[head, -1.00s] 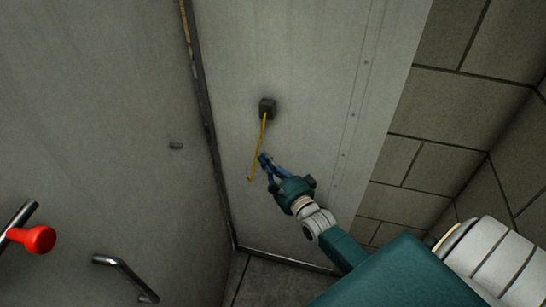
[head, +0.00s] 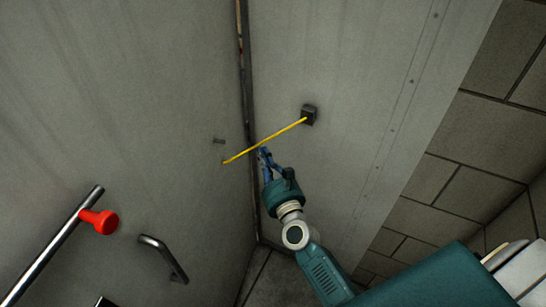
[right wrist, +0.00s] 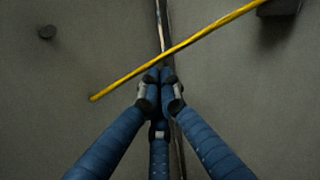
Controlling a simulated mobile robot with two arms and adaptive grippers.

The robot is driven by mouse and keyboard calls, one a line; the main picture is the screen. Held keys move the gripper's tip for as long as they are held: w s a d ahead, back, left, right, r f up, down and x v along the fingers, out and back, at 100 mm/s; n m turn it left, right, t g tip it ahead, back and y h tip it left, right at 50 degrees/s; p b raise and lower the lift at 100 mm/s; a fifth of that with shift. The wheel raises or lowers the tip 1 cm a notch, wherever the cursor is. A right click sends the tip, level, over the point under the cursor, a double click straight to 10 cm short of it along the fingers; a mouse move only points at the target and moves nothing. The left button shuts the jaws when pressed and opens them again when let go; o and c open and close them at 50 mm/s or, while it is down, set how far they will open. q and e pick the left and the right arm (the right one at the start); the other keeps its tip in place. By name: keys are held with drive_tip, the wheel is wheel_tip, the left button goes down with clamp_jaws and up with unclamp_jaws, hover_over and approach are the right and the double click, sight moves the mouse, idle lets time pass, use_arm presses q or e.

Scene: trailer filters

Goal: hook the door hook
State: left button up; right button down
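The yellow door hook (head: 265,140) is a thin rod hung from a black block (head: 309,115) on the right panel. It slants down and left across the dark door gap, its free end over the left door panel, below a small dark catch (head: 218,141). In the right wrist view the hook (right wrist: 190,44) runs just past my fingertips, and the catch (right wrist: 46,32) is at upper left, apart from the hook's tip. My right gripper (head: 264,153) has its blue fingers together, under the rod, touching or almost touching it. My left gripper is not in view.
A chrome bar (head: 55,242) with a red knob (head: 100,221) and a curved metal handle (head: 165,258) are on the left door, lower left. A block wall (head: 470,150) stands at the right. The door surface around the catch is clear.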

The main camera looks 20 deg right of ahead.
drive_tip(key=shift+w+a+r+m+h+p, duration=0.1)
drive_tip(key=shift+a+r+m+p, duration=0.3)
drive_tip(key=shift+r+m, duration=0.4)
drive_tip(key=shift+s+a+r+m+h+p, duration=0.1)
drive_tip(key=shift+a+r+m+p, duration=0.1)
drive_tip(key=shift+r+m+p, duration=0.55)
drive_tip(key=shift+w+a+r+m+h+p, duration=0.15)
drive_tip(key=shift+a+r+m, duration=0.3)
drive_tip(key=shift+r, duration=0.65)
drive_tip(key=shift+d, duration=0.15)
drive_tip(key=s+a, duration=0.1)
drive_tip(key=s, duration=1.1)
drive_tip(key=shift+f, duration=0.3)
